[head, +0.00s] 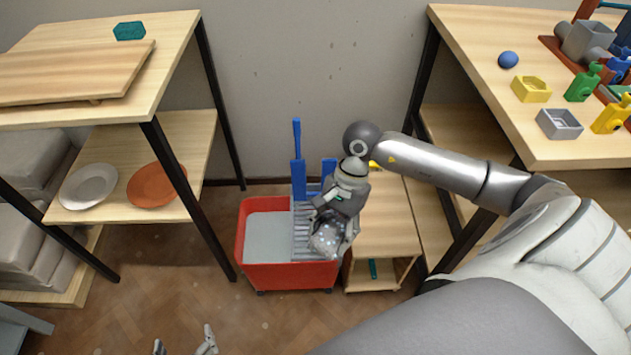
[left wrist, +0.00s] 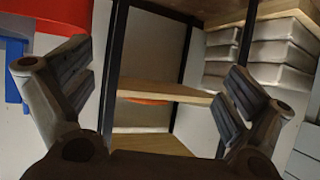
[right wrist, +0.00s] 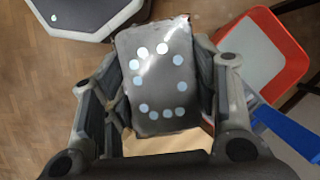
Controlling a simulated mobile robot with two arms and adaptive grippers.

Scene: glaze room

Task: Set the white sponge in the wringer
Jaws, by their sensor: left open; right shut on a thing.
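The white sponge (head: 328,240) looks greyish with pale dots. It hangs in my right gripper (head: 340,208), which is shut on it, and shows as a dark grey dotted block (right wrist: 158,80) in the right wrist view. The wringer, with grey slats (head: 300,228) and a blue handle (head: 298,170), sits at the right part of a red mop bucket (head: 290,277). The sponge appears over the wringer's right edge in the head view; its height above it is unclear. The blue part also shows in the right wrist view (right wrist: 285,132). My left gripper (head: 183,344) is open and empty, low at the front.
Shelving (head: 150,75) on the left holds a teal block (head: 129,31), a board and plates. A small wooden stand (head: 385,235) adjoins the bucket's right. A table (head: 470,70) at right holds bottles, trays and a blue ball (head: 508,60). Floor before the bucket is clear.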

